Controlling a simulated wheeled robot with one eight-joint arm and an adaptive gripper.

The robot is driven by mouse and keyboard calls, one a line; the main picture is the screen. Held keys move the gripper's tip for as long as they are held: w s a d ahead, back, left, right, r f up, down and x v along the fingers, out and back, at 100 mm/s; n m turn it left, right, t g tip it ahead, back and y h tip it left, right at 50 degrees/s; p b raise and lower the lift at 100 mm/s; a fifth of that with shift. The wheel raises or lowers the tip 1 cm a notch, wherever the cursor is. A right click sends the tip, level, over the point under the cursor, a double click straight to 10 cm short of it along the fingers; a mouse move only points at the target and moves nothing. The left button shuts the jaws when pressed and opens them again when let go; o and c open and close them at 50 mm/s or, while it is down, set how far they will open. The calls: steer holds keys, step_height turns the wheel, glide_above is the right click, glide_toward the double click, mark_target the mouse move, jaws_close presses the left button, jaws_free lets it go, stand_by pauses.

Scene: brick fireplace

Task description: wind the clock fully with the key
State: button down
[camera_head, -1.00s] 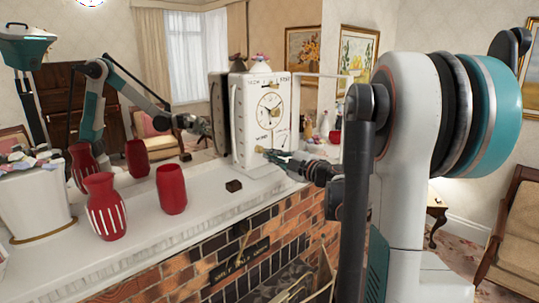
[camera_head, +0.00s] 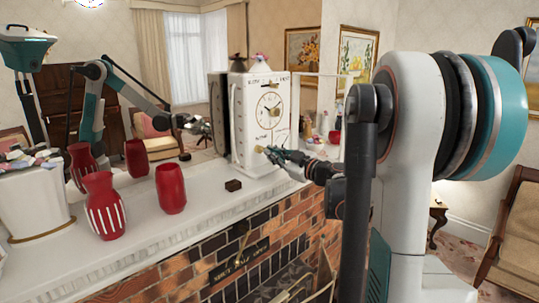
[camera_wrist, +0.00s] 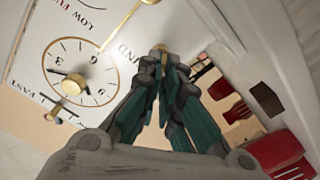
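The white clock (camera_head: 240,128) stands upright on the mantel; its round dial (camera_head: 269,110) faces my arm. In the wrist view the dial (camera_wrist: 80,72) shows tilted, with WIND, LOW and FAST lettering. A thin brass bar (camera_wrist: 122,26) crosses the face near LOW and runs out of the top edge. My gripper (camera_head: 265,151) is at the lower front of the clock. In the wrist view its fingers (camera_wrist: 163,58) converge on a small brass piece, seemingly the key (camera_wrist: 158,50), beside WIND. The fingers hide most of the key and its seat.
Red vases (camera_head: 104,207) (camera_head: 171,188) and a small dark block (camera_head: 233,185) stand on the white mantel (camera_head: 140,231) left of the clock. A white pot (camera_head: 35,205) is at far left. A mirror behind reflects these and my body. The brick fireplace (camera_head: 200,273) lies below.

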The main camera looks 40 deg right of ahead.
steer(key=shift+m, duration=0.9)
steer(key=m, duration=0.3)
steer(key=c, duration=2.1)
jaws_free()
steer(key=shift+w, duration=0.1)
steer(key=o, duration=0.4)
steer(key=shift+w+a+f, duration=0.1)
steer(key=shift+w, duration=0.15)
steer(key=shift+w+a, duration=0.2)
steer(key=shift+a, duration=0.05)
steer(key=o, duration=0.5)
steer(key=shift+s+d, duration=0.1)
steer(key=shift+d, duration=0.05)
steer(key=shift+c, duration=0.2)
steer(key=shift+s, duration=0.1)
steer(key=shift+s+d, duration=0.1)
steer(key=shift+d, duration=0.05)
